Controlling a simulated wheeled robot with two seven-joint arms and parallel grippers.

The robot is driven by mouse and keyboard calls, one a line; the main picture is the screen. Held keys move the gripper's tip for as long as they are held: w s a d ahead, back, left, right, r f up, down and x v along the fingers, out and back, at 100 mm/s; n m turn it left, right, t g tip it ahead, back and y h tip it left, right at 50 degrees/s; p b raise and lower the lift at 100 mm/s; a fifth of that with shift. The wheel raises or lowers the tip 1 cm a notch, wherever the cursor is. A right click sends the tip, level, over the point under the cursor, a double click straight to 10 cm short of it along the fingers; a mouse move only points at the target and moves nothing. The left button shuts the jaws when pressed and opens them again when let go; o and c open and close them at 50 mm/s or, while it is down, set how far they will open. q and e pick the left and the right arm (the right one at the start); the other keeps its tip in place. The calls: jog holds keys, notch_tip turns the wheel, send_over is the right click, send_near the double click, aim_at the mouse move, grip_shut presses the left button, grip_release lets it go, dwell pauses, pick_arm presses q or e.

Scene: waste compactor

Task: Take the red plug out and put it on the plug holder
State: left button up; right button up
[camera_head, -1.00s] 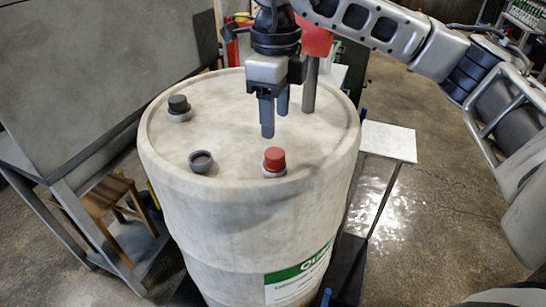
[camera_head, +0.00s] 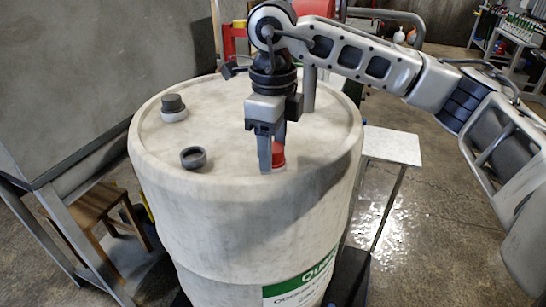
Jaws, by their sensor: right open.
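The red plug (camera_head: 279,153) sits on the top of the white barrel (camera_head: 235,215), near its front edge. My right gripper (camera_head: 271,155) points straight down with its fingers open. One finger stands in front of the plug and hides its left part. I cannot tell whether the fingers touch the plug or straddle it. I cannot make out for sure which thing is the plug holder. My left gripper is not in view.
A dark grey cap (camera_head: 173,104) and an open grey ring (camera_head: 193,157) stand on the barrel top to the left. A grey pipe (camera_head: 309,92) rises behind my gripper. A small white side table (camera_head: 392,146) is at the right, its top empty. A wooden stool (camera_head: 90,208) stands at the left.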

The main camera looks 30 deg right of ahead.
jog(key=c, duration=0.9)
jog(key=n+b, duration=0.1)
jog(key=n, duration=0.3)
jog(key=shift+c, duration=0.2)
jog(key=shift+n, duration=0.6)
jog(key=n, duration=0.2)
jog(key=shift+f+n+b, duration=0.1)
jog(key=shift+n+b, duration=0.25)
jog(key=shift+n, duration=1.15)
